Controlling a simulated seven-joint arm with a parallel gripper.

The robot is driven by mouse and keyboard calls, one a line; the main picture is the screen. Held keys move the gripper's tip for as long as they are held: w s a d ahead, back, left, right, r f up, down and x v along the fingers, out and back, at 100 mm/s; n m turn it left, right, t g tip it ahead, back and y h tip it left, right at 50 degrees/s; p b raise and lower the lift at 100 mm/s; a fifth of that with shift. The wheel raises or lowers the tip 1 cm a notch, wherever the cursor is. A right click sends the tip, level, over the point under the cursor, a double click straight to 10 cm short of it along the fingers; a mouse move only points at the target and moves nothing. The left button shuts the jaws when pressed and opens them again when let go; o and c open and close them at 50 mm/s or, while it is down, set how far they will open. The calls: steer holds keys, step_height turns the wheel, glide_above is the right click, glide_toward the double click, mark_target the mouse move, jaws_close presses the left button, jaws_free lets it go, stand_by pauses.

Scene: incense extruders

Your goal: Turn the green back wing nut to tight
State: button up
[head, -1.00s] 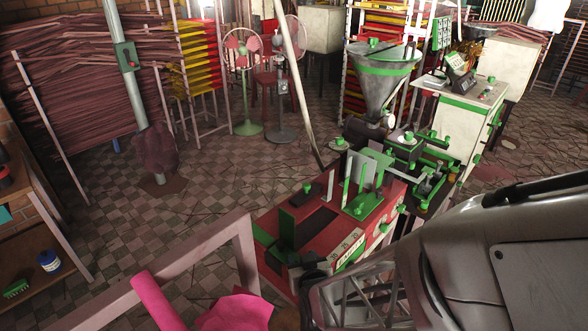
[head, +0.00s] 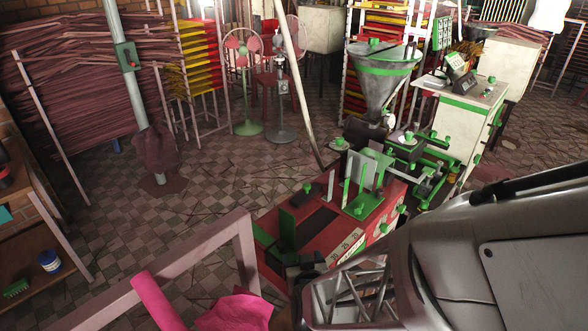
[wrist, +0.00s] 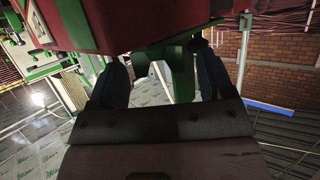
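The red machine with green fittings (head: 375,203) stands at the centre right in the head view. Several green knobs sit on it, among them one on its far side (head: 308,187); I cannot tell which is the back wing nut. In the wrist view, a green part (wrist: 180,75) hangs below the red body (wrist: 120,22), between my gripper's (wrist: 160,75) two dark fingers. A gap shows beside the left finger; the right finger is close to the green part, and contact is unclear. The fingers stand wide apart. In the head view my arm hides much of the machine's near end.
A pale rail frame (head: 170,262) and bright pink cloth (head: 235,311) are at the front left. A metal hopper (head: 376,85) stands behind the red machine.

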steer(key=shift+r, duration=0.1)
steer(key=shift+r, duration=0.35)
step_height(320, 180, up, 3)
steer(key=shift+f, duration=0.1)
steer(key=s+d+r, duration=0.1)
steer(key=s+d, duration=0.3)
steer(key=s, duration=0.9)
steer(key=shift+s, duration=0.15)
steer(key=shift+s+d+r, duration=0.1)
steer(key=shift+s+d, duration=0.1)
steer(key=shift+s, duration=0.35)
steer(key=shift+s+d+r, duration=0.1)
steer(key=shift+s+d, duration=0.05)
steer(key=shift+s, duration=0.35)
stand_by(0.5)
steer(key=shift+c, duration=0.3)
